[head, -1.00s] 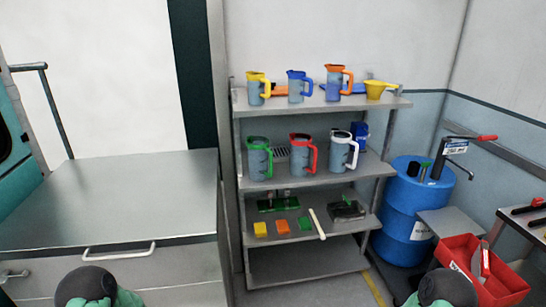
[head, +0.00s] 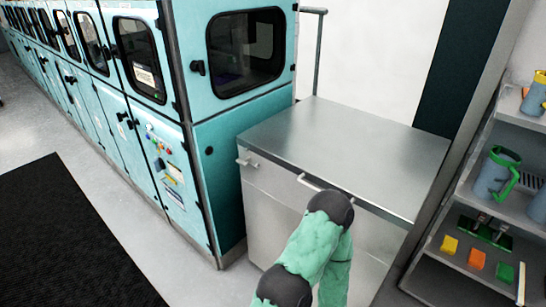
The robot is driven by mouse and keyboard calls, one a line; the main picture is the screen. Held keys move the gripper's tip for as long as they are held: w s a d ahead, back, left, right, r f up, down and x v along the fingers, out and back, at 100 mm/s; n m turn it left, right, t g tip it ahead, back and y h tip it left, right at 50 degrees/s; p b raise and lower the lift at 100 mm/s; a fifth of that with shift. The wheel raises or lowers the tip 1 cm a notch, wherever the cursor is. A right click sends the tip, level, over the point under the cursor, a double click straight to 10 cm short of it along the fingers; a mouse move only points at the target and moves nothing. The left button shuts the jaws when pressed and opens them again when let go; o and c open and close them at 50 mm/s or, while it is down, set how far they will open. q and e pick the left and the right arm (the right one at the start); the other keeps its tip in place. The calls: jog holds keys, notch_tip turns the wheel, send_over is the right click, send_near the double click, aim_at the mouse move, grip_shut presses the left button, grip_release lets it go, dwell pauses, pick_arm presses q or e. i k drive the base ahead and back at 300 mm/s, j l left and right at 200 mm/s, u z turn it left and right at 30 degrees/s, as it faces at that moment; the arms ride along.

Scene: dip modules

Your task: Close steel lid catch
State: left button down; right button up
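The steel lid (head: 345,140) lies flat on top of a grey steel chest (head: 268,205) in the middle of the head view. A small pale catch (head: 248,163) is on the chest's front near its left corner, just below the lid edge. I cannot tell from here whether it is fastened. A pale bar handle (head: 308,182) is on the front, partly behind my green and black arm. Neither gripper shows; only arm links are visible at the bottom, in front of the chest.
Teal cabinets (head: 190,125) with dark windows stand left of the chest. A grey shelf (head: 490,225) with jugs and small coloured blocks stands at right. A metal post (head: 318,50) rises behind the chest. A black mat (head: 70,235) lies on the open floor at left.

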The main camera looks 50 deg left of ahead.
aim_at(244, 163)
jog(key=u, duration=2.05)
